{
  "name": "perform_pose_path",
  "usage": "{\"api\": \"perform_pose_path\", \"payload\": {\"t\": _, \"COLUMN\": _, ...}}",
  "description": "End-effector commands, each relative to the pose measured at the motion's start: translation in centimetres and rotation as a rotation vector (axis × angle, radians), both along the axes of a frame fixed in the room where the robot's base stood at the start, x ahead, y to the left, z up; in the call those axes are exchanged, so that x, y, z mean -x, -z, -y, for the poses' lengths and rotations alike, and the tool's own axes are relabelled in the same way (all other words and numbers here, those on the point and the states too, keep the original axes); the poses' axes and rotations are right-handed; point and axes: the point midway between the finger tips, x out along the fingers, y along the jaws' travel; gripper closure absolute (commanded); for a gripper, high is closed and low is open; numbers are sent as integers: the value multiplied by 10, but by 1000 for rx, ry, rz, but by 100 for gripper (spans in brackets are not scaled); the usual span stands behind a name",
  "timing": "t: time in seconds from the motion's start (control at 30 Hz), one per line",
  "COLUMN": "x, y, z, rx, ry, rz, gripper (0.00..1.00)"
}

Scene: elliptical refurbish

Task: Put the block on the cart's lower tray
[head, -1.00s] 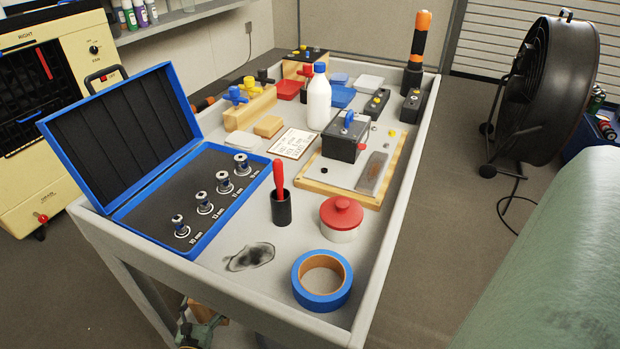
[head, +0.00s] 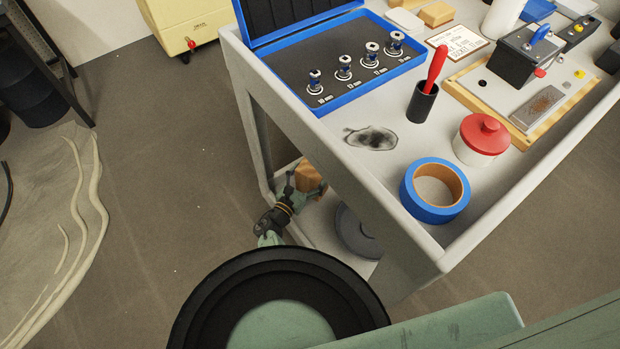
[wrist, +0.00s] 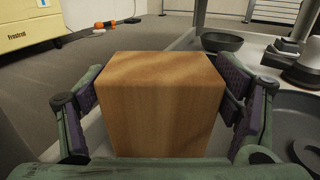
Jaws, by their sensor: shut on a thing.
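The wooden block (wrist: 160,105) fills the middle of the wrist view, between the two fingers of my gripper (wrist: 162,98). My gripper is shut on its left and right sides. In the head view, the block (head: 309,177) and my gripper (head: 296,187) are at the cart's near left end, under the upper tray. The cart's lower tray (head: 322,213) shows partly there, beneath the upper tray. The block is upright at or over the lower tray's edge region. I cannot tell whether its underside touches the tray.
A dark round pan (head: 357,232) lies on the lower tray, right of the block. The wrist view shows a dark bowl (wrist: 222,41) behind the block and a metal-and-black item (wrist: 285,60) at right. The cart's leg (head: 258,125) stands close to my gripper.

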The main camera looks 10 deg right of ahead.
Motion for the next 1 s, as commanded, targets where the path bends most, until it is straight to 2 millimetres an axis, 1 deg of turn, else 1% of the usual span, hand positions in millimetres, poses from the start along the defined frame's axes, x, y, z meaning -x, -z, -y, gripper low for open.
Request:
{"api": "perform_pose_path", "payload": {"t": 0.03, "x": -2, "y": 9, "z": 0, "rx": 3, "ry": 0, "rz": 3, "gripper": 78}}
{"api": "perform_pose_path", "payload": {"t": 0.13, "x": -1, "y": 18, "z": 0, "rx": 1, "ry": 0, "rz": 3, "gripper": 78}}
{"api": "perform_pose_path", "payload": {"t": 0.4, "x": -1, "y": 18, "z": 0, "rx": 1, "ry": 0, "rz": 4, "gripper": 78}}
{"api": "perform_pose_path", "payload": {"t": 0.6, "x": -1, "y": 25, "z": 0, "rx": 1, "ry": 1, "rz": 4, "gripper": 78}}
{"api": "perform_pose_path", "payload": {"t": 0.63, "x": 0, "y": 25, "z": 0, "rx": -1, "ry": 1, "rz": 1, "gripper": 16}}
{"api": "perform_pose_path", "payload": {"t": 0.87, "x": 0, "y": 24, "z": 0, "rx": -1, "ry": 1, "rz": 1, "gripper": 1}}
{"api": "perform_pose_path", "payload": {"t": 1.0, "x": 0, "y": 24, "z": 0, "rx": -1, "ry": 1, "rz": 1, "gripper": 0}}
